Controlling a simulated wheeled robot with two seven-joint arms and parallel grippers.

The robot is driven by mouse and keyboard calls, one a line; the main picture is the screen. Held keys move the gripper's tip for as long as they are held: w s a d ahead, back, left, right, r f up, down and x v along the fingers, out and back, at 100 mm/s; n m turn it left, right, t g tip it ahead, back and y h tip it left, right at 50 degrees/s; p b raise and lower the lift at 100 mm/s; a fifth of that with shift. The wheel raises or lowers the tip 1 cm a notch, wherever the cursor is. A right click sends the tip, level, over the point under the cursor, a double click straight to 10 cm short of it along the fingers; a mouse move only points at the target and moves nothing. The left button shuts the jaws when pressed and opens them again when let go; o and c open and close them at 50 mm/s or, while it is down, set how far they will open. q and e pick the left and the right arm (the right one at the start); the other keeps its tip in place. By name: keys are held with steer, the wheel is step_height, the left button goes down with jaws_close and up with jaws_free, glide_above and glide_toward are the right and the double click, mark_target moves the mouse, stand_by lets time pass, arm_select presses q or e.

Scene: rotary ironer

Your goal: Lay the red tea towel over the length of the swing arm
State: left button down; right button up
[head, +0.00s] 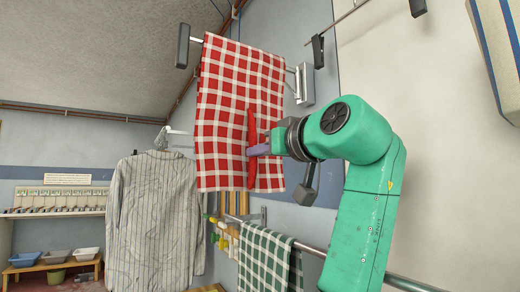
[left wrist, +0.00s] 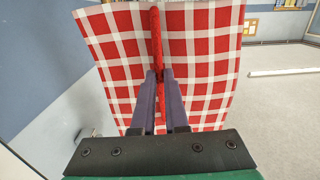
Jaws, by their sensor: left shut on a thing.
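The red and white checked tea towel (head: 238,85) hangs spread out in the head view, its top edge level with the swing arm. The swing arm's dark end cap (head: 182,46) shows left of the towel, and its wall bracket (head: 304,84) shows on the right. The towel hides the length between, so I cannot tell whether it lies over the arm or only in front. My left gripper (head: 258,149) is shut on a pinched fold of the towel, below its middle. The left wrist view shows the fold (left wrist: 156,45) between the fingers (left wrist: 159,98). My right gripper is not in view.
A green checked towel (head: 268,262) hangs on a rail (head: 315,250) below. A striped shirt (head: 155,220) hangs at left. Another rod with a dark clamp (head: 318,50) is at upper right. A shelf (head: 50,265) with bowls stands far left.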

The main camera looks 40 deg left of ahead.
arm_select(q)
steer(key=shift+f, duration=0.65)
steer(key=shift+f+b, duration=0.35)
steer(key=shift+b, duration=0.15)
steer(key=c, duration=0.9)
jaws_free()
steer(key=shift+o, duration=0.2)
steer(key=v, duration=1.4)
steer(key=shift+d, duration=0.3)
